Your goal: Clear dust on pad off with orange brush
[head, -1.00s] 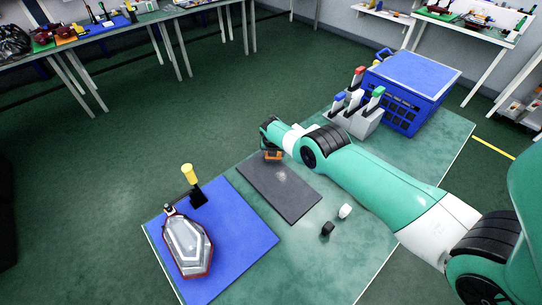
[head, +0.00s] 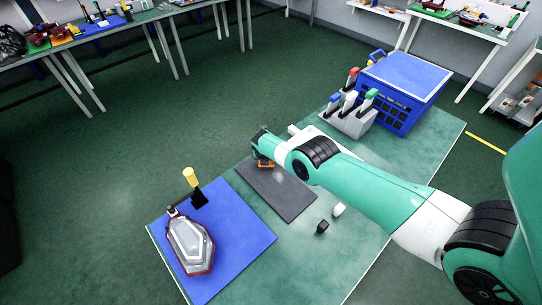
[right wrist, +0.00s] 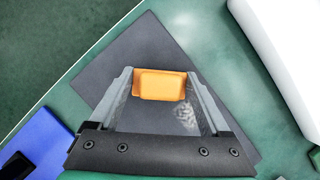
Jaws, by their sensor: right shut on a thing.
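The dark grey pad (head: 290,202) lies flat on the green table, right of the blue mat. A pale dust patch (right wrist: 186,117) shows on the pad in the right wrist view, partly behind a gripper finger; it is a faint light spot in the head view. My right gripper (right wrist: 160,85) is shut on the orange brush (right wrist: 160,84), which is between its fingertips over the pad. In the head view the orange brush (head: 265,164) shows at the pad's far left end, under my arm. Whether it touches the pad I cannot tell. My left gripper is not in view.
A tail lamp (head: 190,246) and a yellow-handled tool (head: 191,178) are on the blue mat (head: 240,240). A white piece (head: 339,209) and a black piece (head: 322,227) lie near the pad. A grey holder (head: 348,122) and a blue crate (head: 405,95) stand behind.

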